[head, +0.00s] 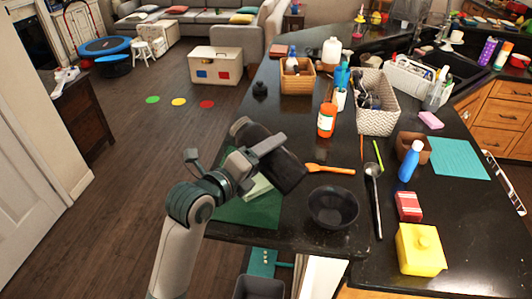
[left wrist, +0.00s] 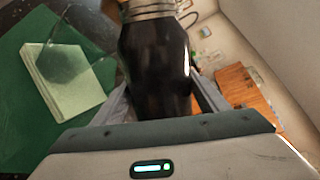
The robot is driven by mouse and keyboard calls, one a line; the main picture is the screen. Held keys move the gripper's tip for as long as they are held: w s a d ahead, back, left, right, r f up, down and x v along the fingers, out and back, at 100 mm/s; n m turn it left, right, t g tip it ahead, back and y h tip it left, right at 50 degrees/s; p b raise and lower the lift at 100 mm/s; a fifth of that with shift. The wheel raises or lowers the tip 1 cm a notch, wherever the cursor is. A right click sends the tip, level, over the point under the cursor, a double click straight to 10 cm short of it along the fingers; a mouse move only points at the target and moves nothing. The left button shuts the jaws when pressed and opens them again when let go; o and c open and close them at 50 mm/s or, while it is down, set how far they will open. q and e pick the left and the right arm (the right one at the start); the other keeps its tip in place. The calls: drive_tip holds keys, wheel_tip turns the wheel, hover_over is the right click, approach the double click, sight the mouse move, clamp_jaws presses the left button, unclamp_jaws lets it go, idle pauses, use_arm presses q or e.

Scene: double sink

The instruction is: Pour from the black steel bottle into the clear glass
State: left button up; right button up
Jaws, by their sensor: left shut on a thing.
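My left gripper (head: 254,148) is shut on the black steel bottle (head: 281,163) and holds it tilted above the near left end of the dark counter. In the left wrist view the bottle's dark body (left wrist: 155,65) lies between the fingers, with its ribbed steel neck at the top edge; its mouth is out of frame. A see-through shape, seemingly the clear glass (left wrist: 62,62), shows beside the bottle, over a pale green square pad. In the head view I cannot make out the glass; the bottle and gripper cover that area. No liquid stream is visible. My right gripper is not in view.
A dark green mat (head: 232,212) and the pale green pad (head: 258,187) lie beneath the gripper. A black bowl (head: 333,208) and an orange spatula (head: 330,169) are right of the bottle.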

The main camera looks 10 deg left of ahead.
use_arm(q)
drive_tip(key=shift+r+n, duration=0.4)
drive_tip(key=shift+n, duration=0.2)
drive_tip(key=shift+r, duration=0.15)
drive_tip(key=shift+r+n, duration=0.15)
drive_tip(key=shift+n, duration=0.15)
idle(0.5)
idle(1.0)
idle(1.0)
